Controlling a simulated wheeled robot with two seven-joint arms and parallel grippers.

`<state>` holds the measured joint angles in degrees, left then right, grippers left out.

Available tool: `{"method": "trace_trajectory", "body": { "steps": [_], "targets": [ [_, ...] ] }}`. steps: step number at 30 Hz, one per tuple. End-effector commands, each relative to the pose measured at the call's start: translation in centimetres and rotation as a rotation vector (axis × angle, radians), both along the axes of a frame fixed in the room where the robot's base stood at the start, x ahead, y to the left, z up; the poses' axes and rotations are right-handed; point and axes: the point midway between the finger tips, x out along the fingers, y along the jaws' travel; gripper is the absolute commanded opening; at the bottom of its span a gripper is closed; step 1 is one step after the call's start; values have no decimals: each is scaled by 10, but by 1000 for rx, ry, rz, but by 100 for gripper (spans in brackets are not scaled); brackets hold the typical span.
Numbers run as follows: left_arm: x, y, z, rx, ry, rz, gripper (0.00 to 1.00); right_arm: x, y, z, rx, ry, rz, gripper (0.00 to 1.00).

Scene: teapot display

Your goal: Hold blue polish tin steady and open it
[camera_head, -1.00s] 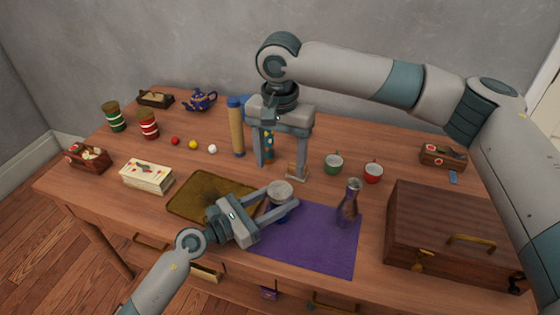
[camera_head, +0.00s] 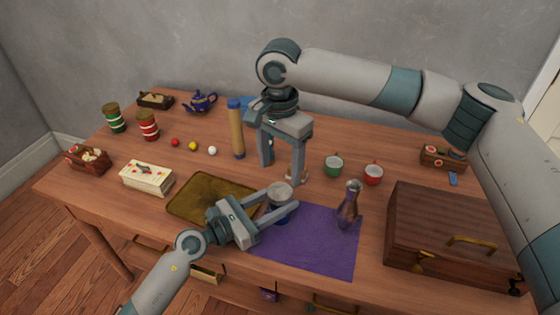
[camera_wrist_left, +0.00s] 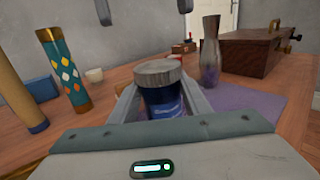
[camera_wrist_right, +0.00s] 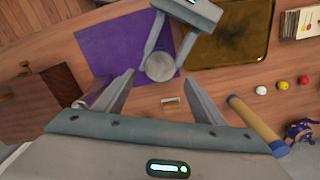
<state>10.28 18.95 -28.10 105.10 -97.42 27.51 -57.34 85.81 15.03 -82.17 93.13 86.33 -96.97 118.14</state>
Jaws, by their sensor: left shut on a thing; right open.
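The blue polish tin (camera_head: 280,204) stands upright at the purple cloth's left edge, with a round grey lid (camera_head: 279,190) on top. It also shows in the left wrist view (camera_wrist_left: 165,104), and its lid in the right wrist view (camera_wrist_right: 160,66). My left gripper (camera_head: 283,202) is shut on the tin's body, one finger on each side, below the lid. My right gripper (camera_head: 282,171) points down, open and empty, behind and above the tin. In the right wrist view, the lid lies just beyond its fingertips, apart from them.
The purple cloth (camera_head: 320,250) and a brass tray (camera_head: 190,205) flank the tin. A glass vase (camera_head: 348,205) and a wooden case (camera_head: 450,235) stand right. A tan tube (camera_head: 236,135) stands behind, left of my right gripper.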

Motion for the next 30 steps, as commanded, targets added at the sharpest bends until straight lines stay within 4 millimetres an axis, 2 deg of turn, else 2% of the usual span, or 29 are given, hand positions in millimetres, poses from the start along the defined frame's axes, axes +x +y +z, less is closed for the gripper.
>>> {"method": "trace_trajectory", "body": {
  "steps": [16, 21, 29, 30],
  "targets": [
    [0, 0, 0, 0, 0, 0, 0, 0, 0, -63, -1, 1, 0, 63],
    [0, 0, 0, 0, 0, 1, 0, 0, 0, -71, 0, 0, 0, 63],
    [0, 0, 0, 0, 0, 1, 0, 0, 0, -72, 0, 0, 1, 63],
    [0, 0, 0, 0, 0, 0, 0, 0, 0, -72, 0, 0, 1, 61]
  ]
}}
